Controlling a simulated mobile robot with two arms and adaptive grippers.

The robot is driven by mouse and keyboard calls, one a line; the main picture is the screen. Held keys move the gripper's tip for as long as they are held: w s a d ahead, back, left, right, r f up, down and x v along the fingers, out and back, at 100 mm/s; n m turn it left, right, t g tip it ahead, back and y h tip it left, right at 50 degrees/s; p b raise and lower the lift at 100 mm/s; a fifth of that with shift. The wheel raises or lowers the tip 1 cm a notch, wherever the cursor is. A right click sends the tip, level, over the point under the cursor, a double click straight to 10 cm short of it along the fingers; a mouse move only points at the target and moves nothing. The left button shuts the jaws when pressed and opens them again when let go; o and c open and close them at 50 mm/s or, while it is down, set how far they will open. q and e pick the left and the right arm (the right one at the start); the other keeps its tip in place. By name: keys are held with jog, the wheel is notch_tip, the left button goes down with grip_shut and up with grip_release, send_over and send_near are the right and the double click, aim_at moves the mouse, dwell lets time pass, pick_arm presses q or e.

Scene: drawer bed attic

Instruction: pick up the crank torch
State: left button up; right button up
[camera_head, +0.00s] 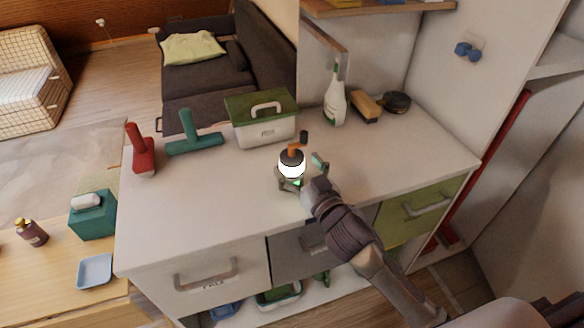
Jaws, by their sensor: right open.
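The crank torch (291,167) stands on the white counter (225,190) near its middle. It has a glowing white body, a dark top and an orange crank arm with a black knob. My right gripper (303,173) reaches in from the lower right and is open. One finger shows at the torch's lower front, the other to its right. The torch's lower part is partly hidden by the gripper, and I cannot tell if the fingers touch it. My left gripper is not in view.
A green-lidded box (263,120) stands behind the torch. A teal tool (194,144) and a red tool (141,152) are to the left. A spray bottle (335,103), a brush (366,107) and a dark round tin (397,102) stand at the back right. The counter's right part is clear.

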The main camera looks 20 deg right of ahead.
aim_at(291, 159)
jog(key=shift+w+a, duration=0.15)
jog(key=shift+w, duration=0.65)
jog(key=shift+w+a, duration=0.15)
jog(key=shift+w, duration=0.6)
jog(key=c, duration=1.4)
jog(key=shift+o, duration=0.2)
jog(key=shift+r, duration=0.15)
